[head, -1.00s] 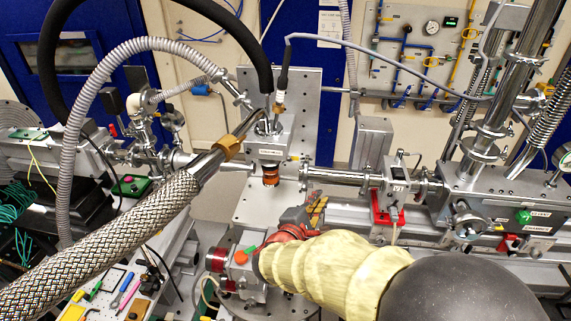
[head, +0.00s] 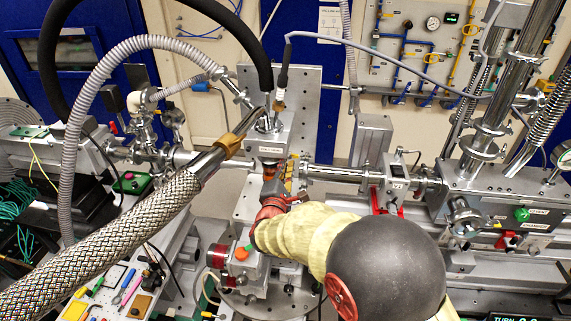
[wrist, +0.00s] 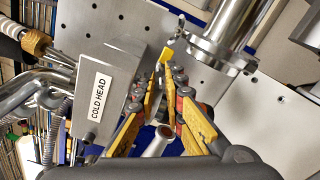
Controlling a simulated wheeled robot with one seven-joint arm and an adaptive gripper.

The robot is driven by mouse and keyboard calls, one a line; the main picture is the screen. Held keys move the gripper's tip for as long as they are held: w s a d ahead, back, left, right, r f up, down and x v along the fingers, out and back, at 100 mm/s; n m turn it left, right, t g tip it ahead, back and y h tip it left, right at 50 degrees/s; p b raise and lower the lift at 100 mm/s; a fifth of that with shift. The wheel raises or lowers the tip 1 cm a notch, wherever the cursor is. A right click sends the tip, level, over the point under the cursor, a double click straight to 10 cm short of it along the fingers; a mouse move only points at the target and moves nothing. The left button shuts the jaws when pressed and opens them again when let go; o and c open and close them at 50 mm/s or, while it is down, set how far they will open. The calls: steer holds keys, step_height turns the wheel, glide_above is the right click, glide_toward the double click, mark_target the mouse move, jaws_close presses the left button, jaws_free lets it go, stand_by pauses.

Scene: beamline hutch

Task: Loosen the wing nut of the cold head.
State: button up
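The cold head (head: 268,140) is a grey metal block near the middle of the head view. In the wrist view the cold head (wrist: 97,92) fills the left side, with its label facing me. My gripper (head: 291,182) is just below and right of the block in the head view. In the wrist view my gripper (wrist: 164,95) has yellow-padded fingers with a gap between them. The left finger is close beside the block; I cannot tell whether it touches. A silver rod-like part (wrist: 156,142) shows between the fingers.
A braided hose (head: 120,235) with a brass collar crosses the left foreground up to the cold head. A steel beam pipe (head: 340,175) runs right of my gripper. A red clamp (head: 385,205) stands further right. Tools lie on a bench (head: 150,285) at lower left.

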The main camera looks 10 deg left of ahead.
steer(key=shift+w, duration=0.3)
steer(key=shift+c, duration=0.6)
jaws_close()
